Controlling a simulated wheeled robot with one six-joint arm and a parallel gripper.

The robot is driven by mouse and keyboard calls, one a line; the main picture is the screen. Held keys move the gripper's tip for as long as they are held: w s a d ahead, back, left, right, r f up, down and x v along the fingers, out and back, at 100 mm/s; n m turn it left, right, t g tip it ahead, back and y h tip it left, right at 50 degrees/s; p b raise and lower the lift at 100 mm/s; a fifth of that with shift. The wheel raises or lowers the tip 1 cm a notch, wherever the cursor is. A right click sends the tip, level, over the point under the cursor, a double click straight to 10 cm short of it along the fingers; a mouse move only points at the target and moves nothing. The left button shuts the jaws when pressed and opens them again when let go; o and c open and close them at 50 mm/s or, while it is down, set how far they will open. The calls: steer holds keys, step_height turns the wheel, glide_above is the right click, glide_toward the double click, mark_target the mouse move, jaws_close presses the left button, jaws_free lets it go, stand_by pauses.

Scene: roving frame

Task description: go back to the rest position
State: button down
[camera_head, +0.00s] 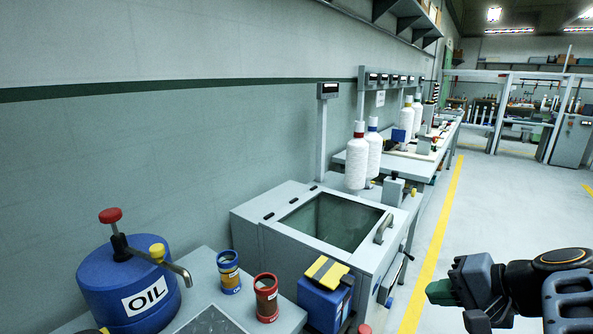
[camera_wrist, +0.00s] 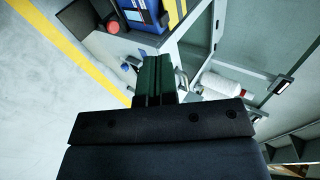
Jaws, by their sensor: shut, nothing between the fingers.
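My gripper (camera_head: 440,291) is at the lower right of the head view, held out over the floor to the right of the benches. Its green fingers are together and nothing is between them. In the wrist view the shut fingers (camera_wrist: 152,80) point up the picture, with the yellow floor line to the left and the bench side to the right. My dark arm runs out of the head view at the right edge.
A blue oil drum (camera_head: 125,287), two small cans (camera_head: 266,298) and a blue-yellow box (camera_head: 324,292) stand at the front left. A grey cabinet with a glass lid (camera_head: 290,228) stands behind them. White cones (camera_head: 357,163) stand farther back. The floor (camera_head: 530,200) at right is clear.

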step_height(320, 180, down, 6)
steer(key=s+n+g+h+p, duration=0.2)
steer(key=s+g+h+p, duration=0.1)
steer(key=h+p, duration=0.25)
steer(key=a+r+n+h+p, duration=0.2)
steer(key=a+n+p, duration=0.3)
steer(key=a, duration=0.3)
steer(key=shift+s+r+n, duration=0.15)
steer(key=shift+r+n, duration=0.4)
steer(key=shift+n, duration=0.35)
